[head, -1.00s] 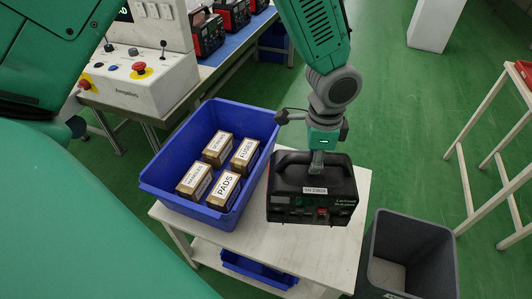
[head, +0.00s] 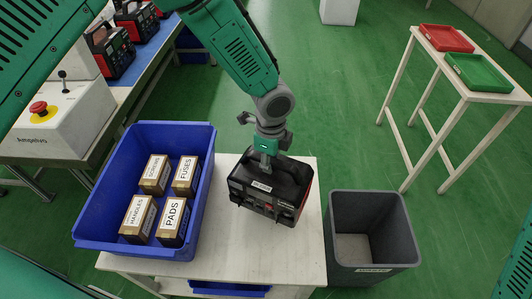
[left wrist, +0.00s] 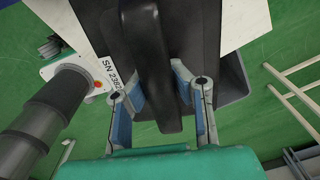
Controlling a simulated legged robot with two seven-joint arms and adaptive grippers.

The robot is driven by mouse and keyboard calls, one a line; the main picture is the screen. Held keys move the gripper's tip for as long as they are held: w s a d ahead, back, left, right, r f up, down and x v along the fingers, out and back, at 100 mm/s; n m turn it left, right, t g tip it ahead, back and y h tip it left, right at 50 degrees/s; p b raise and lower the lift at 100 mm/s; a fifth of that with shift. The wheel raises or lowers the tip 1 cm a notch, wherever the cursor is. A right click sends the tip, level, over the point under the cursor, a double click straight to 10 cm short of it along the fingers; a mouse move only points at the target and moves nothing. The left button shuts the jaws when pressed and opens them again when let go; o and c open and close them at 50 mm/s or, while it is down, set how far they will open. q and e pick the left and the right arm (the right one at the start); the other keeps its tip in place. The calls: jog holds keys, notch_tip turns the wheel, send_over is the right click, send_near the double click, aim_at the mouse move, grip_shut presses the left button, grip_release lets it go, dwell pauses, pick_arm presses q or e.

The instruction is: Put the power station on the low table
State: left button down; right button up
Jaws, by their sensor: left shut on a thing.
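The black power station (head: 268,192) has red sides and a serial label on top. It is over the low table (head: 300,258), a pale table with a lower shelf. I cannot tell whether its base touches the tabletop. My left gripper (head: 266,166) comes down from above and is shut on the station's carry handle. In the left wrist view the two blue-padded fingers (left wrist: 158,97) straddle the dark handle (left wrist: 152,62) of the power station (left wrist: 95,25). The station is turned at an angle to the table edges. My right gripper is not in view.
A blue bin (head: 88,215) with several labelled boxes stands on the table's left. A grey open bin (head: 345,272) stands on the right. A control box (head: 60,120) and blue-topped bench are at left. A stand with red (head: 446,38) and green trays (head: 480,72) is far right.

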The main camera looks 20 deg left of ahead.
pick_arm(q)
jog(key=shift+w+f, duration=0.2)
jog(key=shift+f, duration=2.8)
jog(key=c, duration=1.5)
grip_release()
jog(key=shift+s+f, duration=0.15)
jog(key=shift+s, duration=0.05)
notch_tip(320, 180, up, 12)
jog(key=shift+r+p, duration=0.15)
jog(key=shift+p, duration=0.15)
